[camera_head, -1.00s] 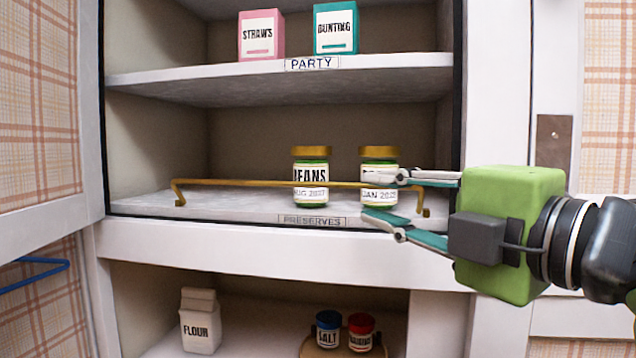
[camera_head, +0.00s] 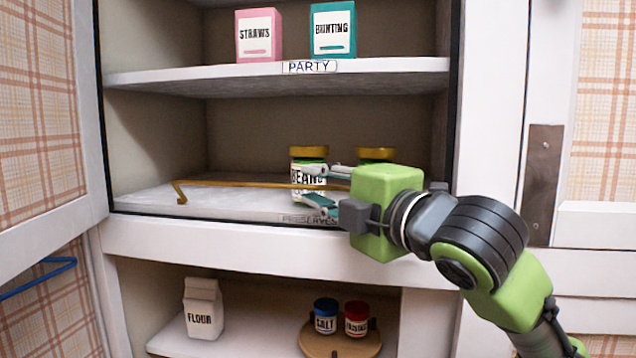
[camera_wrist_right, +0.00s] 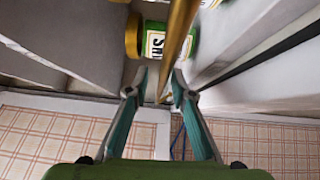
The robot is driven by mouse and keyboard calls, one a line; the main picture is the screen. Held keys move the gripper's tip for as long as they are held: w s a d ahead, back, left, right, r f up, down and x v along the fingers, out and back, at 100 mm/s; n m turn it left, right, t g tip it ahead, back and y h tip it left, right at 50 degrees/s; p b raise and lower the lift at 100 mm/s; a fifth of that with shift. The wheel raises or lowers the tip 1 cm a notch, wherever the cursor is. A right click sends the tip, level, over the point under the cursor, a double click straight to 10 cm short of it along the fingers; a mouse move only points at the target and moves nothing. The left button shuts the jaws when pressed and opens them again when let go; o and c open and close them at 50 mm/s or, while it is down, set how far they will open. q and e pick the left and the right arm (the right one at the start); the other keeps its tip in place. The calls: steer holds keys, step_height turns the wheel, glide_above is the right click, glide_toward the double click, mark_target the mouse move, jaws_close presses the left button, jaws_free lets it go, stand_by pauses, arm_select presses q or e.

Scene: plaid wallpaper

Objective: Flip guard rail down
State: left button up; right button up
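The guard rail (camera_head: 235,184), a thin brass bar, runs across the front of the middle shelf. It stands raised, with its left end bent down to the shelf. In the right wrist view the rail (camera_wrist_right: 179,38) passes between the fingertips. My right gripper (camera_head: 312,187) is open around the rail, in front of the beans jar (camera_head: 311,160). One finger is above the rail and one below. I see a gap between its fingertips (camera_wrist_right: 159,80) in the right wrist view. The gripper body hides the rail's right end. My left gripper is not in view.
A second gold-lidded jar (camera_head: 376,154) stands behind my right gripper, partly hidden. The upper shelf (camera_head: 200,78) holds straws and bunting boxes. Below are a flour carton (camera_head: 203,309) and two small jars on a round tray (camera_head: 340,347). A cabinet door (camera_head: 40,110) stands at left.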

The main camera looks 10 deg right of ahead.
jaws_close()
steer(key=n+y+b, duration=0.1)
steer(key=b, duration=0.1)
steer(key=s+f+n+t+y+b, duration=0.1)
steer(key=n+b, duration=0.1)
steer(key=b, duration=0.1)
steer(key=f+n+t+y+b, duration=0.1)
steer(key=b, duration=0.1)
steer(key=shift+s+a+f+n+b, duration=0.2)
steer(key=shift+f+n+b, duration=0.05)
steer(key=shift+n+b, duration=0.05)
steer(key=shift+s+f+n+t+y+b, duration=0.2)
steer(key=shift+n+t+y+b, duration=0.2)
steer(key=shift+n+y+b, duration=0.5)
steer(key=shift+a+r, duration=0.1)
